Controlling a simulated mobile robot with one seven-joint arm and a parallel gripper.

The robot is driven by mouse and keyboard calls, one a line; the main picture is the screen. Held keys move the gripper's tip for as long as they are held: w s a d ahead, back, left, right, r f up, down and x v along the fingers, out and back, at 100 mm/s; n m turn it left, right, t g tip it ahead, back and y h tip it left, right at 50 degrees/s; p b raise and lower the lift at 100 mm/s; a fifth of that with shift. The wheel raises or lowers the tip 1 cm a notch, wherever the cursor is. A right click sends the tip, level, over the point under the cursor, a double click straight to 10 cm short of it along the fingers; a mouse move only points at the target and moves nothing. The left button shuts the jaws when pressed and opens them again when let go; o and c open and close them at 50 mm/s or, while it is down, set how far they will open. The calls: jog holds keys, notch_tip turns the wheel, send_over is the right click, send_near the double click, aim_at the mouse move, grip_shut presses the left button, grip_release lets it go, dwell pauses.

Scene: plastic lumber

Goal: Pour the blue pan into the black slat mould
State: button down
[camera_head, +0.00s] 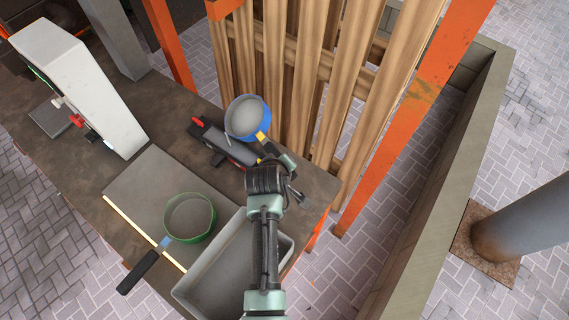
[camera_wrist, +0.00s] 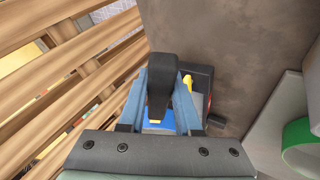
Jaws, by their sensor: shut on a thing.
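The blue pan (camera_head: 266,108) has a grey fill inside and a yellow piece where its handle begins. My gripper (camera_head: 275,158) is shut on its dark handle (camera_wrist: 162,85), which stands between the two fingers in the wrist view. The pan looks held up near the bench's back edge, its open top facing up; any slight tilt is hard to judge. The black slat mould (camera_head: 222,145) lies on the bench just left of and below the pan in the head view. The pan's rim appears close to its far side. Little of the blue pan (camera_wrist: 160,125) shows in the wrist view.
A green pan (camera_head: 190,239) with a black handle rests on a grey board (camera_head: 140,185). A grey tray (camera_head: 287,245) lies beneath my arm. A white machine (camera_head: 80,85) stands at the left. Wooden slats (camera_head: 310,75) and an orange post (camera_head: 420,95) rise behind the bench.

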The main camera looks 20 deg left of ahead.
jog(key=shift+a+r+t+h+b, duration=0.15)
jog(key=shift+r+t+h+b, duration=0.35)
jog(key=shift+t, duration=0.3)
dwell(1.5)
jog(key=shift+s+a+r+n+t+h+b, duration=0.2)
jog(key=shift+s+r+n+t+h+b, duration=0.15)
jog(key=shift+t+b, duration=0.3)
dwell(2.6)
